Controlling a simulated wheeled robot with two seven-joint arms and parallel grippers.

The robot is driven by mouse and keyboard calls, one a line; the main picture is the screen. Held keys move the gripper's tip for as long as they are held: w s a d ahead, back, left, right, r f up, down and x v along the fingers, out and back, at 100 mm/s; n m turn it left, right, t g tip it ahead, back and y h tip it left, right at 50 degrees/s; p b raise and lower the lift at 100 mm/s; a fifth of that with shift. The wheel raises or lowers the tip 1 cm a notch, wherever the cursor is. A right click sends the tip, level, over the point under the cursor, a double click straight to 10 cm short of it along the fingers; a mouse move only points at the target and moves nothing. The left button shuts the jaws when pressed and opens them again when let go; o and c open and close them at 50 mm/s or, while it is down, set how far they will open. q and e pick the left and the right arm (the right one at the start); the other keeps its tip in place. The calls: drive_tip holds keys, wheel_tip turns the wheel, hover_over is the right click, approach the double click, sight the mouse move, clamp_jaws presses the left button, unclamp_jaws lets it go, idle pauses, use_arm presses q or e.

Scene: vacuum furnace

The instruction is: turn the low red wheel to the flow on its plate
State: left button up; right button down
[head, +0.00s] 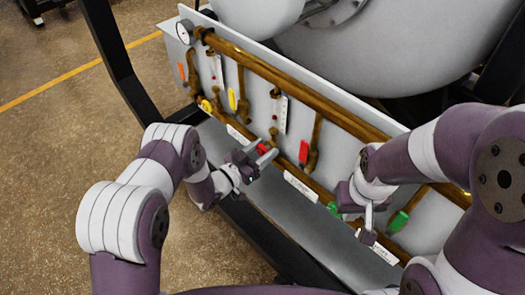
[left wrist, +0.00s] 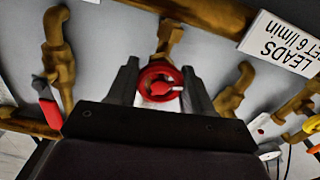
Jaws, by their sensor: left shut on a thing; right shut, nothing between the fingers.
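The low red wheel (head: 262,149) sits on the brass pipework of the grey panel. In the left wrist view the red wheel (left wrist: 160,84) is a round ring with a red pointer-like bar across its middle. My left gripper (head: 264,155) is shut on it, one finger on each side of the rim; it also shows in the left wrist view (left wrist: 161,92). A white plate (left wrist: 284,43) there reads, upside down, "LEADS SET 6 l/min". My right gripper (head: 368,226) is shut and empty, in front of the panel's right part.
Red (head: 303,152), yellow (head: 232,99), orange (head: 182,71) and green (head: 398,222) handles sit on the pipes. White flow scales (head: 281,112) stand on the panel. A round gauge (head: 185,31) is at the upper left. A grey ledge (head: 300,225) runs below the panel.

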use_arm(q)
drive_tip(key=n, duration=0.4)
drive_tip(key=shift+n, duration=0.3)
idle(0.3)
drive_tip(key=shift+f, duration=0.1)
drive_tip(key=o, duration=1)
drive_tip(key=shift+o, duration=0.2)
drive_tip(key=shift+a, duration=0.1)
drive_tip(key=v, duration=1.2)
drive_tip(key=shift+s+a+b, duration=0.15)
drive_tip(key=shift+s+b, duration=0.1)
drive_tip(key=shift+b, duration=0.2)
